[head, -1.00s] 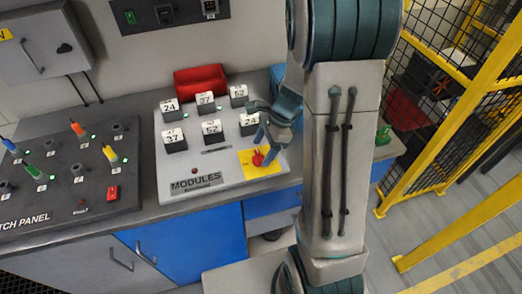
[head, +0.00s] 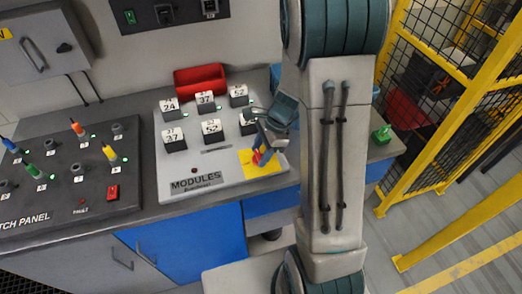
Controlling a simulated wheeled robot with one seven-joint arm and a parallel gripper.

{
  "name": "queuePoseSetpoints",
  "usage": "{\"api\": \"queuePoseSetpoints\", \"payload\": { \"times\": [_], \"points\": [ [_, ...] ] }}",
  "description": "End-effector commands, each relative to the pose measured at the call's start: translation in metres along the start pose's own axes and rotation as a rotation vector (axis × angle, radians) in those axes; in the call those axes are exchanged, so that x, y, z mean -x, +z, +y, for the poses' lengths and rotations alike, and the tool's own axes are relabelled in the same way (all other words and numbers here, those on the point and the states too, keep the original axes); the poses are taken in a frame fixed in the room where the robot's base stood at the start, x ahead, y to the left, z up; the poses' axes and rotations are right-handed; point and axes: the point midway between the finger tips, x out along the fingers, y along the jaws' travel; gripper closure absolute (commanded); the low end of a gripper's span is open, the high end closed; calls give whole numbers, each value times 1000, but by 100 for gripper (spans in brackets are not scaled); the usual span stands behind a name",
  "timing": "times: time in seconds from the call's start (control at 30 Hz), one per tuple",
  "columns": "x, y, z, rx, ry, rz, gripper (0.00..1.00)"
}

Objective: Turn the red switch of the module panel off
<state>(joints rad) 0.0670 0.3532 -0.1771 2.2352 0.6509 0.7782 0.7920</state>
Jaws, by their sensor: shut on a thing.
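The module panel (head: 225,180) is a light grey slanted board marked MODULES, with several numbered blocks on it. The red switch (head: 257,158) sits on a yellow plate (head: 246,157) at the panel's lower right. My gripper (head: 260,154) comes down over the switch from the upper right and is shut on it. The fingers cover much of the switch, so its exact angle is hard to tell. My gripper also partly hides the right-hand block of the lower row.
A patch panel (head: 75,165) with coloured plugs lies to the left. A red bin (head: 200,80) stands behind the modules. A green object (head: 382,133) is on the counter at right, near the yellow fence (head: 440,100).

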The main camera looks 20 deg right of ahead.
Motion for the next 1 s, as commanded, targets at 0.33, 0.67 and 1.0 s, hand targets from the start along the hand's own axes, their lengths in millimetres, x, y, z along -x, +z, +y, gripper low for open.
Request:
{"api": "queuePoseSetpoints", "payload": {
  "times": [0.33, 0.67, 1.0],
  "points": [
    [0, 0, -2, 182, 76, -1, 77],
    [0, 1, -4, 469, 193, -1, 77],
    [-1, 2, -6, 768, 317, -1, 77]
  ]
}}
